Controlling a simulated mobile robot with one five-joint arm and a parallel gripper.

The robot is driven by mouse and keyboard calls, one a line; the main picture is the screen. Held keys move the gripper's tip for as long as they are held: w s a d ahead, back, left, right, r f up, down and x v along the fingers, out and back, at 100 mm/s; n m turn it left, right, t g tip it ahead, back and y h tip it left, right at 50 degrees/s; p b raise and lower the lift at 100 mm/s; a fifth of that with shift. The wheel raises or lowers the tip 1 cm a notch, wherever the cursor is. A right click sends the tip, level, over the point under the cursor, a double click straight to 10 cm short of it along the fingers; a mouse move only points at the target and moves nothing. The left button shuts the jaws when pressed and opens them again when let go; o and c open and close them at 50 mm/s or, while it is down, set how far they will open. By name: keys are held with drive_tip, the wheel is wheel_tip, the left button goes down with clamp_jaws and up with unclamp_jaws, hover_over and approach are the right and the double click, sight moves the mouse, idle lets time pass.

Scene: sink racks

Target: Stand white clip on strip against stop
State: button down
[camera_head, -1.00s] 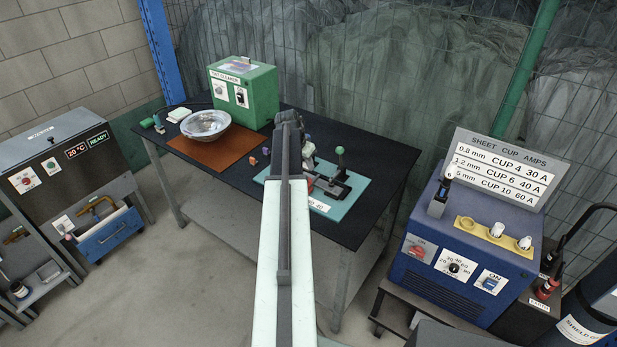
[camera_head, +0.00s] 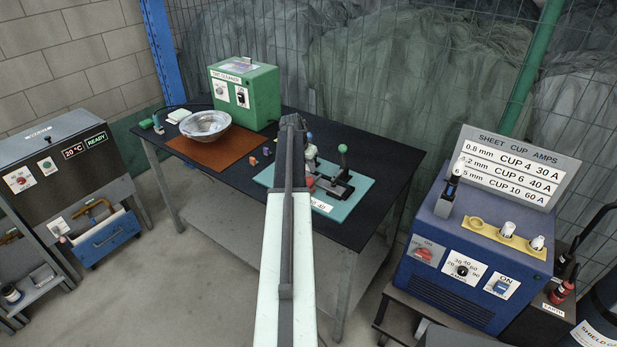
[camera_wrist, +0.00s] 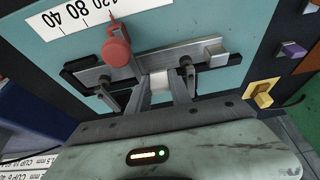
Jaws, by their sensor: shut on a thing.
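My gripper (camera_wrist: 162,92) is shut on the white clip (camera_wrist: 160,86), which shows as a pale block between the fingers in the wrist view. The fingers are over the grey metal strip (camera_wrist: 145,62), which lies on a teal board (camera_wrist: 170,28). I cannot tell whether the clip touches the strip. A pale block (camera_wrist: 215,50), perhaps the stop, stands at the strip's right end. A red knob (camera_wrist: 117,54) rises near its left part. In the head view my arm hides the gripper and clip; the teal board (camera_head: 352,199) shows to its right.
Purple (camera_wrist: 293,49) and yellow (camera_wrist: 260,92) pieces lie beside the board on the dark bench (camera_head: 380,157). A green-knobbed lever (camera_head: 343,150) stands on the board. A metal bowl (camera_head: 204,124) and green cleaner box (camera_head: 258,95) are farther left. A blue machine (camera_head: 440,265) stands right.

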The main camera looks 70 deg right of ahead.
sight(307, 170)
wheel_tip(307, 170, down, 3)
drive_tip(key=shift+f+b, duration=0.2)
drive_tip(key=shift+b, duration=0.9)
drive_tip(key=shift+r, duration=0.3)
drive_tip(key=shift+f, duration=0.25)
drive_tip(key=c, duration=1.5)
unclamp_jaws()
drive_tip(key=shift+r, duration=0.1)
drive_tip(key=shift+o, duration=0.2)
drive_tip(key=shift+r+p, duration=0.35)
drive_tip(key=shift+p, duration=0.1)
drive_tip(key=p+v, duration=1)
drive_tip(key=v, duration=0.1)
drive_tip(key=shift+a+r+p, duration=0.2)
drive_tip(key=shift+r+p, duration=0.1)
drive_tip(key=shift+p, duration=0.05)
